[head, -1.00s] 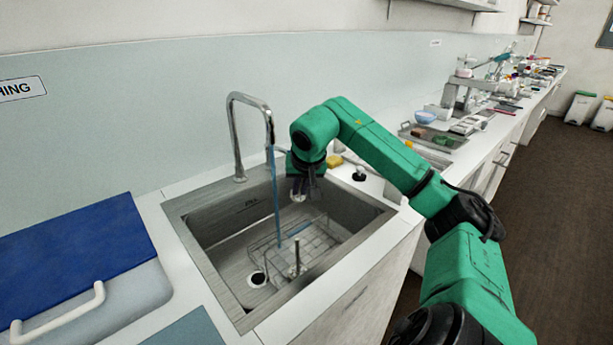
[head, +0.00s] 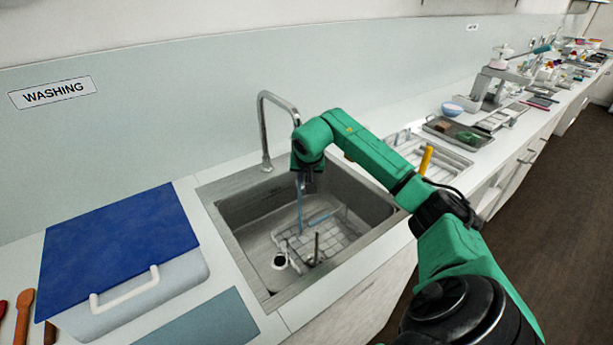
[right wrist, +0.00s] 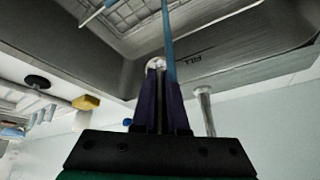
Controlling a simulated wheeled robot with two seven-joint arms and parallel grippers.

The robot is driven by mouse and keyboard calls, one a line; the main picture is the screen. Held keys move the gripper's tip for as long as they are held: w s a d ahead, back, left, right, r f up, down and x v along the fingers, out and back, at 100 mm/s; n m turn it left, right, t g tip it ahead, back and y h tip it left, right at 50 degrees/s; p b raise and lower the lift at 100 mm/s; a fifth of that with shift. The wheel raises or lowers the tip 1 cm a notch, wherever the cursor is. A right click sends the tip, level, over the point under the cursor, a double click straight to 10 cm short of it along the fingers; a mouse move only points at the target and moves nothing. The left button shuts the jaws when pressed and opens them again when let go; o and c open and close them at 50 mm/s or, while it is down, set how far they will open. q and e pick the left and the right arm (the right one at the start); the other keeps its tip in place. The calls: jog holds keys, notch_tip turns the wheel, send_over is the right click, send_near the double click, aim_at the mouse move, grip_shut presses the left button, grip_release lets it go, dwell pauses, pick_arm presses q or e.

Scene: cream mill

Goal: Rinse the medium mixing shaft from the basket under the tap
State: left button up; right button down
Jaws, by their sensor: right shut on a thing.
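My right gripper (head: 306,184) is above the back of the sink (head: 225,238), close to the tap (head: 264,125). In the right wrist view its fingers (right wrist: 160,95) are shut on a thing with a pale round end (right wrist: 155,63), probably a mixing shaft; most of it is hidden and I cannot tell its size. A blue water stream (right wrist: 168,35) runs right beside the fingers; it also shows in the head view (head: 299,210). A wire basket (head: 338,238) lies in the sink. A thin shaft (head: 316,246) stands upright at the basket. My left gripper is not in view.
A blue-topped white box (head: 120,240) stands left of the sink. The drain (head: 279,261) is at the sink's left. A dish rack (head: 405,145), a tray (head: 470,140) and a bowl (head: 452,108) are on the counter to the right. A yellow block (right wrist: 86,102) shows in the wrist view.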

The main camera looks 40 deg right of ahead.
jog(key=shift+d, duration=0.15)
jog(key=shift+d, duration=0.45)
jog(key=shift+a, duration=0.1)
jog(key=shift+a+p, duration=0.35)
jog(key=shift+a, duration=0.15)
jog(key=shift+d, duration=0.6)
